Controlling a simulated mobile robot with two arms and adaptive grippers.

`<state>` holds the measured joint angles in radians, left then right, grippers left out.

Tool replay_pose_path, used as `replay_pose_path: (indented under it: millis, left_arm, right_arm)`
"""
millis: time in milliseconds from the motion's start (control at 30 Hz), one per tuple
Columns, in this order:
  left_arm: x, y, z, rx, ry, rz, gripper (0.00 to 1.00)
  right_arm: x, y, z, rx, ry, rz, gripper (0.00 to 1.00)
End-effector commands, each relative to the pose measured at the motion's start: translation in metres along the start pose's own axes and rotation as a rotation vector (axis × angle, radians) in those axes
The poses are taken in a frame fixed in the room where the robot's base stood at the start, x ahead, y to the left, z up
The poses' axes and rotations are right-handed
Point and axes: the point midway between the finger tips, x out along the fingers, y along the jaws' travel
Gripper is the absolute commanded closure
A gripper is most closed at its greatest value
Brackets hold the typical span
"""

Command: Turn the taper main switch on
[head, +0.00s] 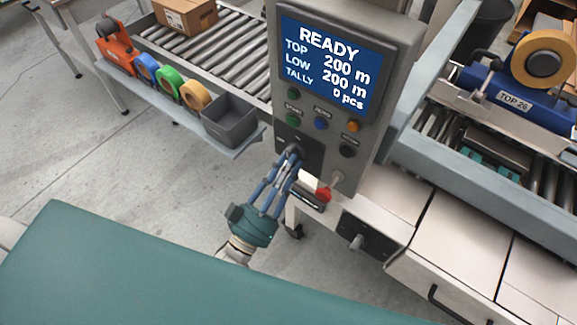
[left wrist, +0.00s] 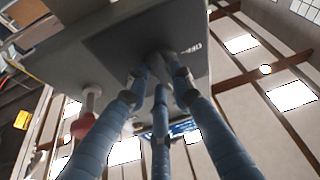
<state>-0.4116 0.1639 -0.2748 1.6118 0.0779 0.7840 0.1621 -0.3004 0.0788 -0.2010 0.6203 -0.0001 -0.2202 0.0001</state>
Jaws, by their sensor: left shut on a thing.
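The taper's grey control box (head: 395,45) has a lit blue screen (head: 330,65) reading READY, TOP 200 m, LOW 200 m, TALLY 0 pcs. The main switch sits on a black plate (head: 313,157) at the box's lower left. My left gripper (head: 292,155) reaches up to this plate, its blue fingers closed around the switch knob. The left wrist view shows the fingertips (left wrist: 160,75) together at the dark plate (left wrist: 112,48). The fingers hide most of the knob, so its exact angle cannot be read. My right gripper is out of view.
Coloured buttons (head: 321,123) line the box under the screen. A shelf with tape rolls (head: 169,82) and a grey bin (head: 229,121) stands left. A teal surface (head: 150,270) fills the front.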

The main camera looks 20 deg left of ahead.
Motion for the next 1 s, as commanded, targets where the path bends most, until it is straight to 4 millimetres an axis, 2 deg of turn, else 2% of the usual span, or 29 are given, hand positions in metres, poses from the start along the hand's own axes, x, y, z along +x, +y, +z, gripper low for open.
replay_pose_path:
  millis: [400,933,967,1000]
  left_arm:
    - [0.0013,-0.0023,-0.0017,0.167,0.007,0.068,1.00]
    - [0.0016,-0.0022,-0.0022,0.190,0.008,0.077,1.00]
    - [0.0016,-0.0023,-0.0022,0.190,0.008,0.077,0.76]
    - [0.0016,-0.0023,-0.0022,0.190,0.008,0.077,0.68]
  right_arm:
    - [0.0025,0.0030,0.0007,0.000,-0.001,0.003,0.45]
    - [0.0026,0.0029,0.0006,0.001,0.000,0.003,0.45]
    - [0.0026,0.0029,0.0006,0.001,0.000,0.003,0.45]
    - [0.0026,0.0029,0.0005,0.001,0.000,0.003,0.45]
